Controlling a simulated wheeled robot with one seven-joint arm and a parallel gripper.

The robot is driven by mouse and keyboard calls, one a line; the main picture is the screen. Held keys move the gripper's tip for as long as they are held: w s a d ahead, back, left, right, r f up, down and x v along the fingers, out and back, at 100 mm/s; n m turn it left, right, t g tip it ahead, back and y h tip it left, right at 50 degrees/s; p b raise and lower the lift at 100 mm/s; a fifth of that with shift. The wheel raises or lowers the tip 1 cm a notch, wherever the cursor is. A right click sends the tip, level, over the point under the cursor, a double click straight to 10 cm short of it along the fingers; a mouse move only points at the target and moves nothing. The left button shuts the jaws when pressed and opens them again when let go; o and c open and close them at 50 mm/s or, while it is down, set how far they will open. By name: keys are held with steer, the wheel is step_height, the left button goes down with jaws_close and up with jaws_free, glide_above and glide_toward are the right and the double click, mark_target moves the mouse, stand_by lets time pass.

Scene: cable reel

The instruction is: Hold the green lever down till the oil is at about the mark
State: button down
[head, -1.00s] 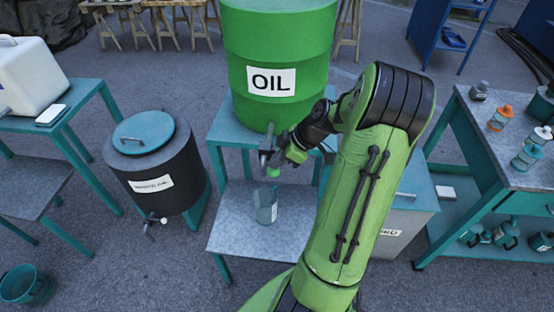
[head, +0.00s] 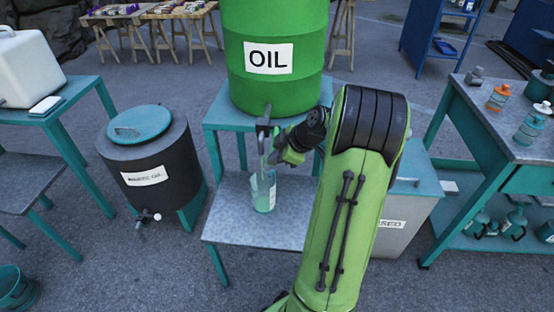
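The green barrel (head: 275,85) labelled OIL stands on a teal stand, with a dark tap (head: 263,126) low on its front. My gripper (head: 276,155) is at the tap, where the green lever is; the lever is mostly hidden and I cannot tell whether the fingers are open or shut. A thin pale stream runs from the tap into the clear jug (head: 264,193) on the shelf below. The jug stands upright and has a whitish label. Greenish liquid seems to be in its lower part; the mark is too small to make out.
A dark waste oil drum (head: 155,175) with a teal lid stands to the left. A grey bin (head: 405,215) is right of the stand, partly behind my arm. A bench (head: 500,140) with several bottles is at the right. The shelf (head: 235,225) around the jug is clear.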

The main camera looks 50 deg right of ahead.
steer(key=shift+a+f, duration=0.45)
steer(key=shift+f, duration=0.05)
stand_by(0.8)
steer(key=shift+d, duration=0.1)
stand_by(3.5)
steer(key=shift+w+r, duration=0.1)
steer(key=shift+r, duration=0.05)
